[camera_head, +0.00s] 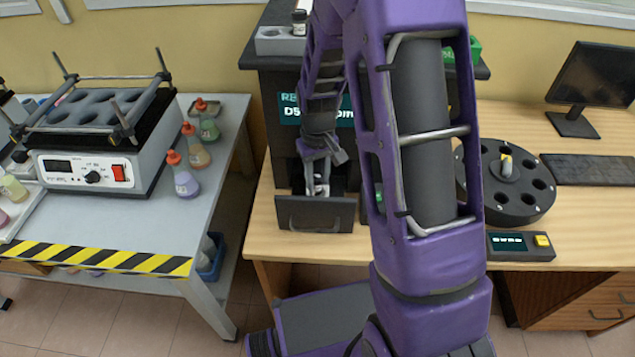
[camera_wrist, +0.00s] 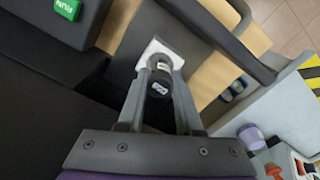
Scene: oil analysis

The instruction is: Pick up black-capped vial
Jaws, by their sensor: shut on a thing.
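A black-capped vial (camera_wrist: 160,86) is between the two grey fingers of my gripper (camera_wrist: 160,68) in the wrist view. Its dark round cap with a pale mark faces the camera, and its body is mostly hidden below. In the head view my gripper (camera_head: 318,178) points down at the opening of the dark analyzer (camera_head: 285,105), just behind its lowered front door (camera_head: 315,213). My gripper is shut on the vial. A whitish piece (camera_wrist: 153,48) shows beyond the fingertips.
A black round carousel (camera_head: 515,205) and a small control box (camera_head: 520,246) are on the wooden desk at right, near a keyboard (camera_head: 590,170) and monitor (camera_head: 592,82). A shaker (camera_head: 95,165) and several flasks stand on the left table. A green RUN button (camera_wrist: 67,8) shows in the wrist view.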

